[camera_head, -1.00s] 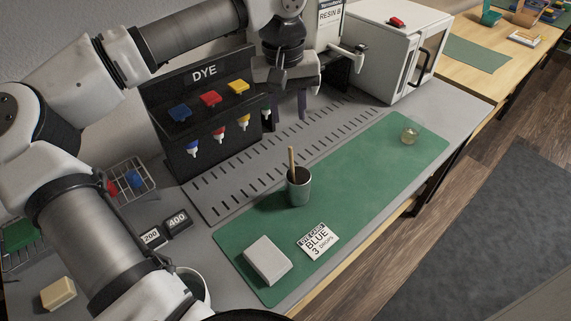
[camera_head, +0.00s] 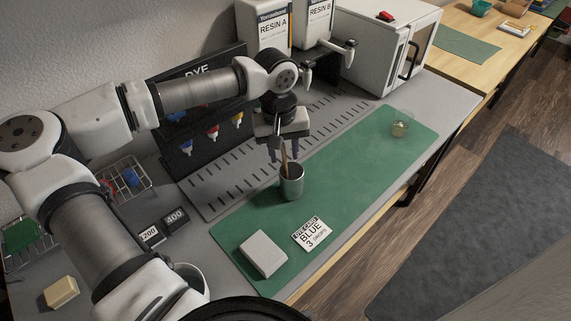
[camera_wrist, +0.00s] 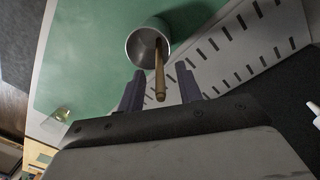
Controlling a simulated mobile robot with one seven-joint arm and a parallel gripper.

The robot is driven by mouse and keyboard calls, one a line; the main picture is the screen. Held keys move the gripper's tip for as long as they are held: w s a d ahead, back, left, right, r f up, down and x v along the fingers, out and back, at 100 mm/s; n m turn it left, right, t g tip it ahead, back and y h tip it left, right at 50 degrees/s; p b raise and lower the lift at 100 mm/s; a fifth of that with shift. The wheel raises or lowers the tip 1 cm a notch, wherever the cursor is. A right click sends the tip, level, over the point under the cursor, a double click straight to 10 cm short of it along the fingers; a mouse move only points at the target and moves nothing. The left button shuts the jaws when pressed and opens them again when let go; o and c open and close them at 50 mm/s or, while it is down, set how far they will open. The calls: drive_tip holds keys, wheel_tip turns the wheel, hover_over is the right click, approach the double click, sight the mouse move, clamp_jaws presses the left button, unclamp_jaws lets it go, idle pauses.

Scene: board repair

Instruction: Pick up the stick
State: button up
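The wooden stick (camera_head: 286,158) stands in a grey metal cup (camera_head: 291,184) on the green mat (camera_head: 340,160), its top leaning out over the rim. My gripper (camera_head: 282,150) is above the cup, pointing down, with its fingers around the stick's upper end. In the wrist view, the stick (camera_wrist: 159,75) rises from the cup (camera_wrist: 140,48) toward the space between my two dark fingers (camera_wrist: 161,88). The fingers are apart, with clear gaps on both sides of the stick. The stick's lower end is inside the cup.
A white card reading "BLUE 3 drops" (camera_head: 314,234) and a pale block (camera_head: 263,254) lie on the mat. A small glass (camera_head: 400,128) stands at its far end. The dye rack (camera_head: 190,150) and resin dispensers (camera_head: 272,30) are behind. The mat between cup and glass is clear.

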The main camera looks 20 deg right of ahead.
drive_tip(key=shift+c, duration=0.2)
clamp_jaws()
